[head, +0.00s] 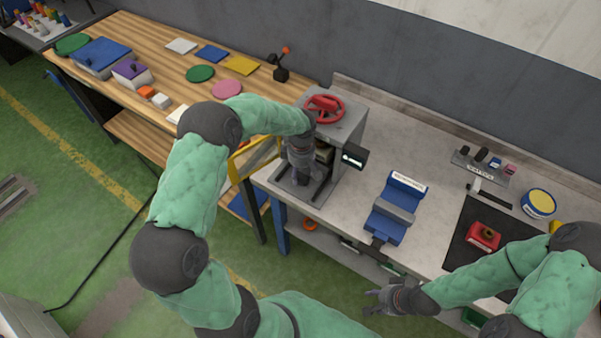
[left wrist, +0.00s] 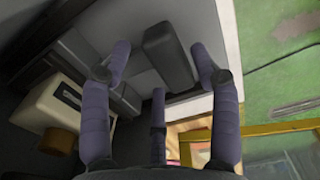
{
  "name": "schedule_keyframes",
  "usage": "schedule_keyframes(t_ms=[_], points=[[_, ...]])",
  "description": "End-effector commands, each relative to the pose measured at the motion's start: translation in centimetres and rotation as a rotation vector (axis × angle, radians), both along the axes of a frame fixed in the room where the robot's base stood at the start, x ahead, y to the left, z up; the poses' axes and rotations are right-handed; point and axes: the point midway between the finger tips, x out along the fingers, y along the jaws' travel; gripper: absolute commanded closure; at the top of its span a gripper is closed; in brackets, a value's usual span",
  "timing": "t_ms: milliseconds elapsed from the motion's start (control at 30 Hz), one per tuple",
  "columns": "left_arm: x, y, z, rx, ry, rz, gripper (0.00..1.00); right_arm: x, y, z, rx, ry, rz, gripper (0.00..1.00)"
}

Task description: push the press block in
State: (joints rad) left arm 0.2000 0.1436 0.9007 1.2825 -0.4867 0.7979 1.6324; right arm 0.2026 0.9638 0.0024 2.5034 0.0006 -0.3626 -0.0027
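The press is a grey machine with a red handwheel (head: 325,108) on top, at the back left of the grey bench. My left gripper (head: 300,172) reaches down at the press's open front, over its base plate (head: 306,191). In the left wrist view a dark grey block (left wrist: 168,56), likely the press block, lies beyond the spread fingers of my left gripper (left wrist: 163,75). I see no finger clearly touching it. In the head view my gripper and arm hide the block. My right gripper (head: 385,297) hangs empty at the bench's front edge, its fingers spread.
A small dark display (head: 353,157) juts from the press's right side. A blue vise (head: 396,205) stands right of the press. A black mat with a red part (head: 484,236) lies further right. A yellow frame (head: 254,157) stands left of the press, by the wooden bench (head: 150,60).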

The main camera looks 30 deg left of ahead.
Motion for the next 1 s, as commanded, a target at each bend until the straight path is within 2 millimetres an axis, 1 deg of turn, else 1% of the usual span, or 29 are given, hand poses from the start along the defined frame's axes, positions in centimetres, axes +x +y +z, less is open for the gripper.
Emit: schedule_keyframes(t_ms=[233,367,467,800,1000], points=[[-0.1,0.0,0.0,0.0,0.004,0.0,0.38,0.0,0.0,0.0,0.0,0.0,0.0,0.6],[0.0,0.0,0.9,0.0,0.001,0.0,0.38,0.0,0.0,0.0,0.0,0.0,0.0,0.6],[0.0,0.0,2.4,0.001,0.0,-0.001,0.38,0.0,0.0,0.0,0.0,0.0,0.0,0.6],[0.0,0.0,9.0,0.001,0.0,-0.001,0.38,0.0,0.0,0.0,0.0,0.0,0.0,0.6],[0.0,-0.1,11.3,0.0,0.001,-0.002,0.38,0.0,0.0,0.0,0.0,0.0,0.0,0.6]])
